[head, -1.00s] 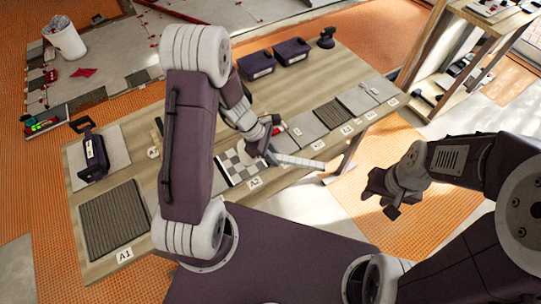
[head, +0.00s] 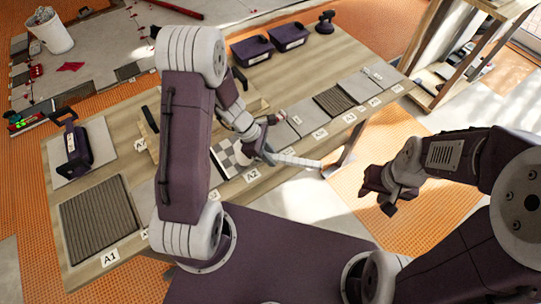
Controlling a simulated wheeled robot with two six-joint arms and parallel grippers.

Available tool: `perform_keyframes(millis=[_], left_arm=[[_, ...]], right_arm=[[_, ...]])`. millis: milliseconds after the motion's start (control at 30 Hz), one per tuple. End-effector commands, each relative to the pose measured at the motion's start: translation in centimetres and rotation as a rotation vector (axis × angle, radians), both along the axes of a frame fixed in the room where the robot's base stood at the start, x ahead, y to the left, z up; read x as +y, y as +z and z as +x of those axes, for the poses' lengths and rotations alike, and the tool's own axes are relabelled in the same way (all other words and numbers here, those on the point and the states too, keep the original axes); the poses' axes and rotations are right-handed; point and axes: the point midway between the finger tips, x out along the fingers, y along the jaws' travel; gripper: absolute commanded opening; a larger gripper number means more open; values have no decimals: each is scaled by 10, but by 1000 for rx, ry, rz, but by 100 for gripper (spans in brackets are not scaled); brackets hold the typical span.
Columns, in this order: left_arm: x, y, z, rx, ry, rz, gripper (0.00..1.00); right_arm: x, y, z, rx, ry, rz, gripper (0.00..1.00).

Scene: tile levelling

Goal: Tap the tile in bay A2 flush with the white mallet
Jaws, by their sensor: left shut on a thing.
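My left gripper (head: 264,142) is shut on the white mallet (head: 298,161), whose pale, bar-like part extends to the right past the table's front edge. The gripper hides the rest of the mallet. I cannot tell whether the mallet touches the tile or how high the tile sits. My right gripper (head: 378,198) hangs right of the table, apart from it; its finger opening is unclear.
The wooden table (head: 140,215) carries a ribbed dark tile (head: 100,218) at A1 and more tiles along its right front edge. A purple tool (head: 76,148) stands at the left; two purple boxes (head: 252,50) stand at the back. A shelf (head: 455,65) stands at the right.

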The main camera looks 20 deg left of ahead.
Motion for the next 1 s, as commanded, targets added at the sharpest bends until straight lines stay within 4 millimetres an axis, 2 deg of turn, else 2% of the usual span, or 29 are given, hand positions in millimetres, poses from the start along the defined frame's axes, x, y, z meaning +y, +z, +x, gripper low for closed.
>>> perform_keyframes(millis=[33,100,200,267,567,667,800,867,1000], left_arm=[[0,14,0,-1,0,0,0],[0,28,0,-1,0,0,0],[0,46,0,-1,0,0,0],[0,50,0,0,-1,0,0],[0,41,0,0,0,0,0],[0,20,0,0,0,0,0],[0,-28,0,0,1,0,0],[0,-14,1,-2,1,0,0],[0,1,0,-1,0,0,0]], right_arm=[[0,13,0,0,0,0,36],[0,27,0,0,0,0,36],[0,43,0,-1,0,0,36],[0,47,0,-1,0,0,36],[0,38,0,0,0,0,36],[0,18,0,0,0,0,36],[0,-27,0,0,0,0,36],[0,-13,-1,2,0,0,36],[0,2,0,-1,0,0,36]])
